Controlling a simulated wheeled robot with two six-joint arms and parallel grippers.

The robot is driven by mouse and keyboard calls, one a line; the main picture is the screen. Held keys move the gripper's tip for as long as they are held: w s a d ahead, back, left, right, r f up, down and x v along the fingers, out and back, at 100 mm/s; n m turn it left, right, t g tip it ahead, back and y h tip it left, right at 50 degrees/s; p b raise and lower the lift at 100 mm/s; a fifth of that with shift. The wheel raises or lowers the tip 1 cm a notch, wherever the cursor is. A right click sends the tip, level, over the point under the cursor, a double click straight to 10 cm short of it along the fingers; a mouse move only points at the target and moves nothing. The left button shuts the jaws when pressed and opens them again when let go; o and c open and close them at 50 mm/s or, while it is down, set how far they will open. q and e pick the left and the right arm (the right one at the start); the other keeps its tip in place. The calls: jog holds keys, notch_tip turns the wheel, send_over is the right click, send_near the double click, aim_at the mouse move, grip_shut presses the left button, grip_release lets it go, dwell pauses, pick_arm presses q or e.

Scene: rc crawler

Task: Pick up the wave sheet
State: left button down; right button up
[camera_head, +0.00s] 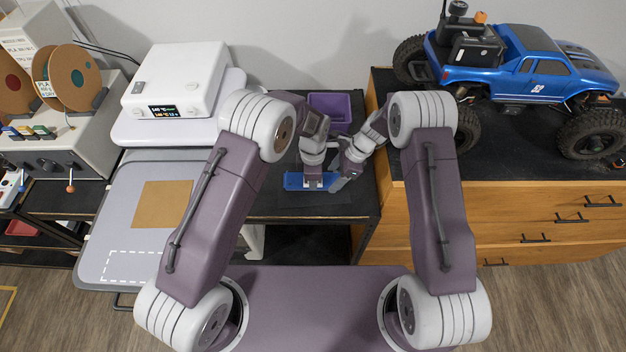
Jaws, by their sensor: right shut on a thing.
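A flat blue piece (294,182), possibly the wave sheet, lies at the dark table's front middle; no wave pattern can be made out. My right gripper (338,184) is shut on its right end. My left gripper (313,184) points down over its middle; its fingers are too small to tell whether they are open or touching. My grippers are close together and hide part of the piece.
A purple bin (331,106) stands behind my grippers. A white heat press (175,85) and a grey board (122,220) with a brown sheet (161,205) are at left. A blue crawler (535,77) stands on the wooden cabinet (480,215) at right.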

pick_arm(q)
notch_tip(320, 180, up, 14)
dwell(0.7)
dwell(0.4)
pick_arm(e)
jog(key=o, duration=1.4)
jog(key=shift+o, duration=0.2)
jog(key=v, duration=1.2)
pick_arm(q)
jog(key=shift+f, duration=0.1)
